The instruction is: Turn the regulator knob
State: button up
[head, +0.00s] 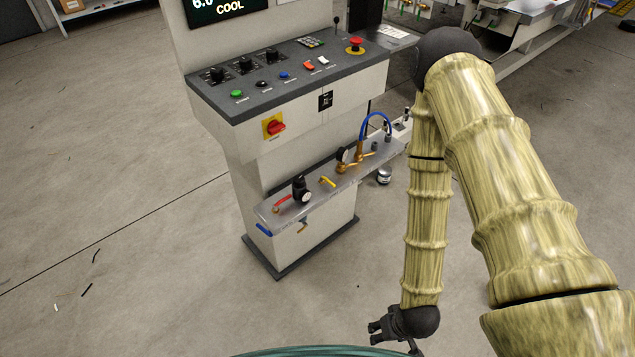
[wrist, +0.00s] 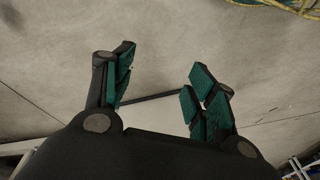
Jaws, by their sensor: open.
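A small black regulator (head: 300,187) with a dark upper part and a round white gauge stands on the grey shelf of the machine pedestal in the head view. Its knob is too small to make out clearly. A brass fitting (head: 357,158) with another gauge and a blue hose sits further right on the same shelf. My gripper (head: 373,331) is low at the bottom of the head view, below and right of the shelf, well apart from both.
The grey shelf (head: 335,183) also carries a red lever (head: 282,203) and a yellow lever (head: 327,181). Above it is a control panel (head: 290,72) with knobs and buttons. A small metal canister (head: 384,176) is right of the shelf. Open floor lies in front.

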jog(key=w+a+f+n+t+y+b, duration=0.1)
jog(key=w+a+t+b, duration=0.1)
jog(key=w, duration=0.4)
jog(key=w+a+f+t+y+b, duration=0.1)
jog(key=w+b, duration=0.1)
jog(key=w, duration=0.3)
jog(key=n+t+y+b, duration=0.7)
jog(key=t+y+b, duration=0.2)
jog(key=b, duration=0.4)
send_near(303, 182)
jog(key=x, duration=1.1)
jog(key=shift+w+a+b, duration=0.25)
jog(key=shift+w+b, duration=0.05)
jog(key=shift+b, duration=0.05)
jog(key=c, duration=1)
